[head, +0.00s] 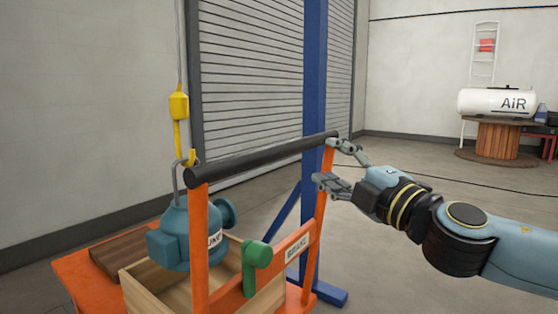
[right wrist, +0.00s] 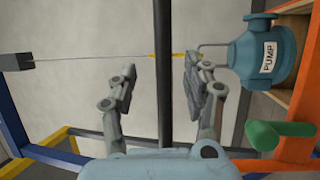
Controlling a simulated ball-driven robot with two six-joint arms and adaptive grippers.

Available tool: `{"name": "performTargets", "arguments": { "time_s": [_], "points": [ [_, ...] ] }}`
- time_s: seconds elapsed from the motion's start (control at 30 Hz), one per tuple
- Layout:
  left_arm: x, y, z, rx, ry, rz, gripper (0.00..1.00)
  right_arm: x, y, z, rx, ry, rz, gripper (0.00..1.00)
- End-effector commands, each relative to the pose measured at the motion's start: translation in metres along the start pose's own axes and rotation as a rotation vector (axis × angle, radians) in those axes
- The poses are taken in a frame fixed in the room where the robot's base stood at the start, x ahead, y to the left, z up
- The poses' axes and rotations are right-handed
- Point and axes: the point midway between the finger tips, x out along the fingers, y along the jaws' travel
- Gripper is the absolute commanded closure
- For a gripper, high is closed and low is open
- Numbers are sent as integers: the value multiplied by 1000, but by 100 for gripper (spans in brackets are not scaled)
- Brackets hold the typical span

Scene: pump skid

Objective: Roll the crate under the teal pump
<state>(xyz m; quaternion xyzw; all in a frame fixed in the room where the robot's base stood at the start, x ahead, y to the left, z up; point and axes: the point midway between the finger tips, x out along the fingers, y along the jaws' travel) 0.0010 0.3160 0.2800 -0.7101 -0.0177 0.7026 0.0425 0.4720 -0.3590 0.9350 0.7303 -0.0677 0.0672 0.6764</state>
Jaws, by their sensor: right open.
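The teal pump (head: 172,240) hangs upright from a hook below a yellow hoist block (head: 179,106). The open wooden crate (head: 152,293) sits on the orange cart (head: 75,275). In the head view the pump's lower part overlaps the crate's opening; I cannot tell whether it is inside or above. The cart's black push bar (head: 262,160) runs across two orange posts. My right gripper (head: 331,162) is open at the bar's right end. In the right wrist view its fingers (right wrist: 160,75) lie either side of the bar (right wrist: 163,40), with gaps showing. My left gripper is out of view.
A green lever (head: 257,255) stands beside the cart's BRAKE label (head: 297,248). A brown wooden board (head: 120,252) lies on the cart. A blue post (head: 314,80) with a floor foot stands close behind. Floor at the right is mostly clear, with a cable across it.

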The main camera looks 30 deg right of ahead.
Motion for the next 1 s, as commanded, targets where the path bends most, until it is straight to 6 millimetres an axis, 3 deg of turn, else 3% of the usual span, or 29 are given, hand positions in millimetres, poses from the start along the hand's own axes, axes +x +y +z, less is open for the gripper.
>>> {"name": "performTargets", "arguments": {
  "time_s": [0.17,0.6,0.8,1.0],
  "points": [
    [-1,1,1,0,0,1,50,12,-4,2,2,-5,-9,51],
    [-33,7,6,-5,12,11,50,92,1,1,3,-2,-6,51],
    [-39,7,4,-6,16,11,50,105,-4,0,0,0,-9,51],
    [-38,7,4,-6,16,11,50,106,-6,0,-1,0,-10,51]
  ]
}}
